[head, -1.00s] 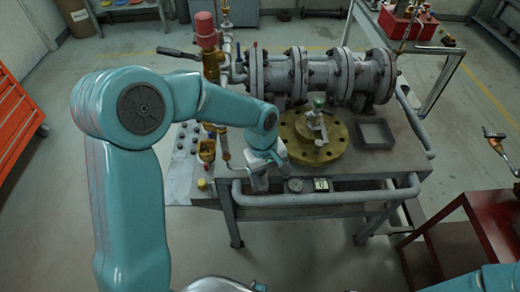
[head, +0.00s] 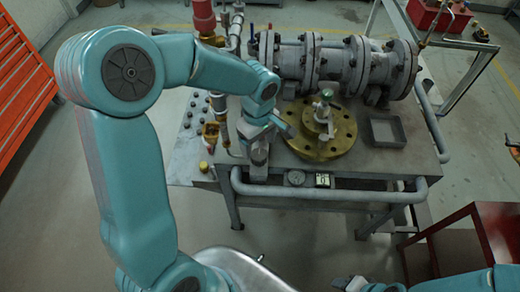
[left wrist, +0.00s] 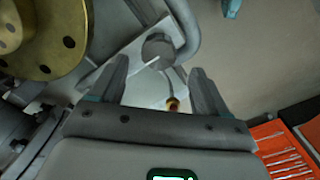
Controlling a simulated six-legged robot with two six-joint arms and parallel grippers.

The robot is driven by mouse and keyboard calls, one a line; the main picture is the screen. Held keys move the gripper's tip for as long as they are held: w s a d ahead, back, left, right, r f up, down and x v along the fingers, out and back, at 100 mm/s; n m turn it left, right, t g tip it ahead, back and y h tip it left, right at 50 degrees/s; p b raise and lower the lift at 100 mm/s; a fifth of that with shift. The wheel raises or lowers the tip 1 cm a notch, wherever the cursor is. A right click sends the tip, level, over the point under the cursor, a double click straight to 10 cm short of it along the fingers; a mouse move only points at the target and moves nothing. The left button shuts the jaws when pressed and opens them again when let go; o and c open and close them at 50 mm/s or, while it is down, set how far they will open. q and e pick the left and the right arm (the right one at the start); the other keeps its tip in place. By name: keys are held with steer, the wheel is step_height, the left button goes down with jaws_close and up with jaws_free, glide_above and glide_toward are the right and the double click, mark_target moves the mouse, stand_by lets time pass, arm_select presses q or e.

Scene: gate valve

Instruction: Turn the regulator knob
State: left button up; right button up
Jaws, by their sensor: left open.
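A brass fitting (head: 210,132), which looks like the regulator, stands at the left end of the grey bench, with a small yellow knob (head: 203,167) below it. My left gripper (head: 258,158) is over the bench's front left corner, right of the fitting and apart from it. In the left wrist view the jaws (left wrist: 158,85) are spread with nothing gripped. Beyond them are a grey round part (left wrist: 158,47) and a small orange-brass piece (left wrist: 172,103), perhaps part of the regulator.
The bench has a front rail (head: 320,195). A brass flange (head: 325,140) with a green-topped valve stands right of my left gripper, and a large grey flanged pipe (head: 335,62) lies behind. A grey tray (head: 385,131) is at the right. Orange drawers (head: 25,80) stand far left.

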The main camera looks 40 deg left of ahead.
mark_target(259, 154)
arm_select(q)
step_height(259, 154, down, 5)
steer(key=shift+r, duration=0.15)
steer(key=shift+w, duration=0.1)
steer(key=c, duration=1)
steer(key=shift+c, duration=0.2)
steer(key=shift+m, duration=0.3)
